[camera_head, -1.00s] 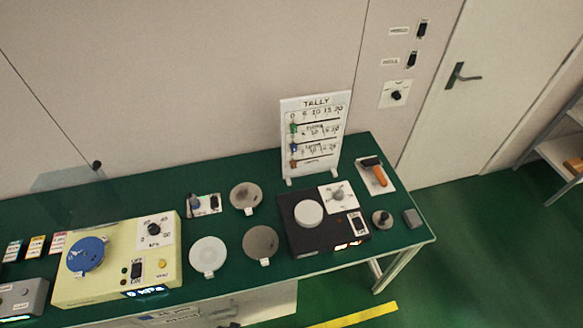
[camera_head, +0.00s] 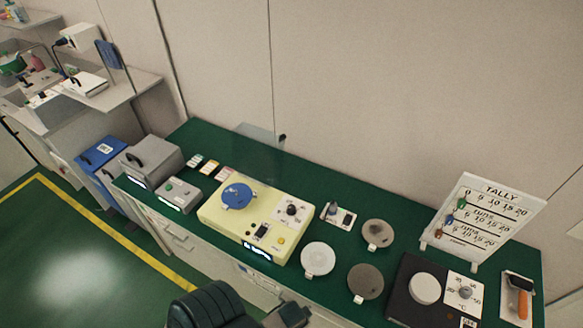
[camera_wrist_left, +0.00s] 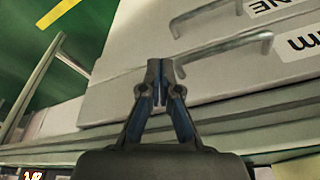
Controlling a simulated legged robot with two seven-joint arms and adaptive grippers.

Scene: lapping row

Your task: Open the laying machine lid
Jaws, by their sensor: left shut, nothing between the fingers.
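The pale yellow machine (camera_head: 219,217) stands on the green bench in the middle of the head view, with a blue round plate (camera_head: 237,195) on top, a dial, switches and a lit display. A clear panel with a dark knob (camera_head: 283,138) stands raised behind it; it looks like the lid, but its hinge is hard to make out. My left gripper (camera_wrist_left: 160,78) is shut and empty in the wrist view, in front of light grey drawer fronts with bar handles (camera_wrist_left: 240,52). It is apart from the panel. My right gripper is not in view.
Grey boxes (camera_head: 152,157) stand left of the machine. Round discs (camera_head: 318,258), a black machine (camera_head: 403,290) and a tally board (camera_head: 483,222) are to the right. A dark ribbed object (camera_head: 205,307) is at the bottom edge. The floor at left is open.

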